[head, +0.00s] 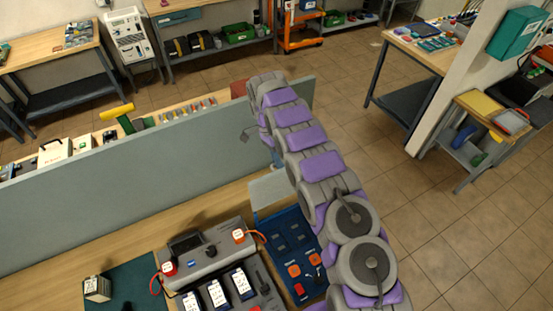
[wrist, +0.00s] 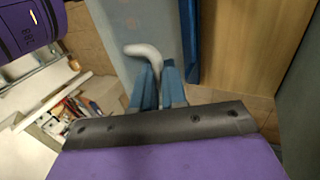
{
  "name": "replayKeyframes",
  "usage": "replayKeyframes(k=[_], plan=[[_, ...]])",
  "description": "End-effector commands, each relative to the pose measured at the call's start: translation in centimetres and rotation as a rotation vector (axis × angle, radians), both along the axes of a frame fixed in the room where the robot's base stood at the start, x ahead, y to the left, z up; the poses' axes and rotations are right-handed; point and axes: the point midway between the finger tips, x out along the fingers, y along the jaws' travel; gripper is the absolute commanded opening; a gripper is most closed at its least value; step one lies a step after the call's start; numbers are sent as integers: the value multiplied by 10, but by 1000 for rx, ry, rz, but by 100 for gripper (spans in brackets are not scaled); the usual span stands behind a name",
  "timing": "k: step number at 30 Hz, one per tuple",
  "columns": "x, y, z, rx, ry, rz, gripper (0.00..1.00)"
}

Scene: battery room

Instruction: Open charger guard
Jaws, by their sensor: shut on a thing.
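The charger (head: 212,248) is a grey unit on the wooden bench, with orange-and-white connectors and several dark packs in front. A pale grey-blue panel (head: 270,188), which looks like the guard, stands at the back edge of a blue tray (head: 282,238), right of the charger. In the wrist view, my gripper (wrist: 158,74) has its blue fingers shut on the end of a curved white handle (wrist: 143,51). A pale panel (wrist: 140,18) lies behind the handle; I cannot tell if it is the guard. My arm hides the gripper in the head view.
A long grey-green partition (head: 130,175) runs behind the bench, close to my arm. A teal mat (head: 137,283) bears a small boxy item (head: 97,288) at left. Tiled floor (head: 440,220) is clear on the right, before a small cart (head: 478,140).

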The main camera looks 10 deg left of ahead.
Motion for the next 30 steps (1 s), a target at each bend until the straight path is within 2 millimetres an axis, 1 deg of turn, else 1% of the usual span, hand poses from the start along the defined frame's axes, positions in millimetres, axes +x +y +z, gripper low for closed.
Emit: replayKeyframes(k=[7,8,15,25,30], plan=[[2,-1,2,0,-6,-1,0],[2,-2,2,0,-6,-1,15],[1,0,1,0,-5,-1,38],[1,3,2,-2,-4,0,38],[1,4,12,-2,-4,0,38]])
